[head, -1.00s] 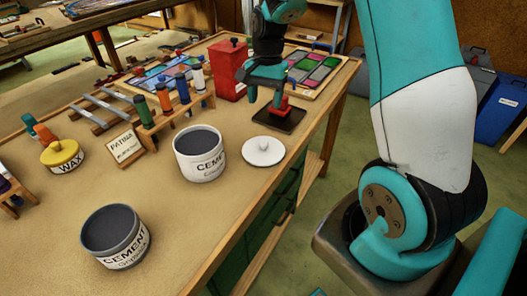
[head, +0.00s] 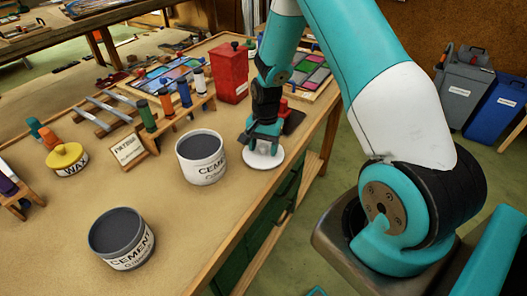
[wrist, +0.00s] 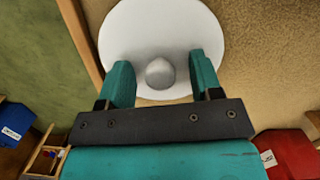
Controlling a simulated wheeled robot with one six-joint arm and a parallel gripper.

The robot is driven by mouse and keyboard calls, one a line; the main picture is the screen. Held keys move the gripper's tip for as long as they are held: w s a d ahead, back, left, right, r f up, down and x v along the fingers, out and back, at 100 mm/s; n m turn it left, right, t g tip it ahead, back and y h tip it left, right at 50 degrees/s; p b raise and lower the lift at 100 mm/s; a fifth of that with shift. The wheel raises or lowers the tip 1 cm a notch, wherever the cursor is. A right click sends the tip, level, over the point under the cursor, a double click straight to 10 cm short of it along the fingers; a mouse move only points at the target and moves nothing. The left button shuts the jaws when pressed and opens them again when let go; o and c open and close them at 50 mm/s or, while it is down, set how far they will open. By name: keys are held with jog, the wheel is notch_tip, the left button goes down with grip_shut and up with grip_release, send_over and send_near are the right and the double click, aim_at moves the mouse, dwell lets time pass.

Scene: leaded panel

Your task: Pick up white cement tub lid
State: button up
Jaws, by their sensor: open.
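The white cement tub lid (head: 264,159) lies flat on the bench near its right edge, to the right of the open white cement tub (head: 201,160). In the wrist view the lid (wrist: 160,30) is a white disc with a round knob (wrist: 160,73). My gripper (head: 263,147) is over the lid, fingers pointing down. In the wrist view my gripper (wrist: 163,75) is open, with one teal finger on each side of the knob and a gap to it on both sides. I cannot tell how far above the lid the fingertips are.
A grey cement tub (head: 121,240) stands open at the front. A wooden rack of coloured bottles (head: 175,115) and a red box (head: 231,75) stand behind the white tub. A dark square tray (head: 293,122) lies just behind my gripper. The bench's right edge is close.

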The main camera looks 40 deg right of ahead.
jog(key=c, duration=1)
jog(key=shift+r, duration=0.1)
